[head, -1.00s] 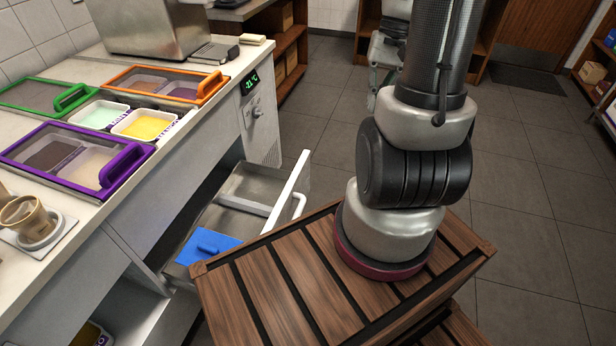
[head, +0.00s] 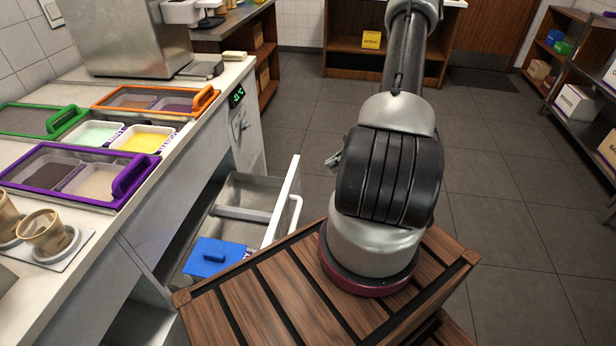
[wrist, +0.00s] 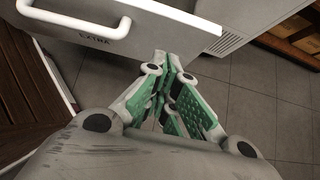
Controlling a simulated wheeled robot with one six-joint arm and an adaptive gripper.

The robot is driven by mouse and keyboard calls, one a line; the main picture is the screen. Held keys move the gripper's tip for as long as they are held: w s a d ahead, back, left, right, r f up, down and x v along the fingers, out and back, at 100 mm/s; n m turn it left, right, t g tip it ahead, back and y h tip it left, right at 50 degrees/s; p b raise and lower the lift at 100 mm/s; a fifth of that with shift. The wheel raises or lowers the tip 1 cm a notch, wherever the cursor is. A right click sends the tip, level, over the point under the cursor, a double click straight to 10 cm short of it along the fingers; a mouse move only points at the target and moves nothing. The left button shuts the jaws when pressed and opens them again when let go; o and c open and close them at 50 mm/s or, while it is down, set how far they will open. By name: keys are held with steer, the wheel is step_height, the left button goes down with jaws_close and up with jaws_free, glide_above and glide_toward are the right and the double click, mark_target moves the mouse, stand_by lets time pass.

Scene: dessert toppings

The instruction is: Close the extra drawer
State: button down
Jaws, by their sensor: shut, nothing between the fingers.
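The extra drawer (head: 284,205) is pulled out from under the counter in the head view, its white front facing right with a white handle (head: 296,212). Inside it are a metal divider and a blue lid (head: 214,257). In the wrist view, the drawer front (wrist: 150,32) shows the label EXTRA and the handle (wrist: 75,27) at upper left. My gripper (wrist: 176,62) has its green-padded fingers together and empty, just beside the drawer front's far end; I cannot tell whether they touch. In the head view my arm mostly hides it.
The counter (head: 215,95) holds topping tubs with purple, green and orange lids, and cups at lower left. Shelves (head: 580,95) stand at far right and a wooden cabinet (head: 345,50) at the back. The tiled floor (head: 520,230) right of the drawer is clear.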

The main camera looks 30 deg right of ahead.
steer(key=shift+w+a+r+x, duration=0.2)
steer(key=shift+a+r+x, duration=0.15)
steer(key=shift+x, duration=1.75)
steer(key=shift+w+a+r+x, duration=0.25)
steer(key=shift+r+x, duration=0.1)
steer(key=shift+x, duration=1.75)
steer(key=shift+w+a+r+x, duration=0.25)
steer(key=shift+r+x, duration=0.1)
steer(key=shift+x, duration=1.8)
steer(key=w+a, duration=2)
steer(key=shift+w+a, duration=0.2)
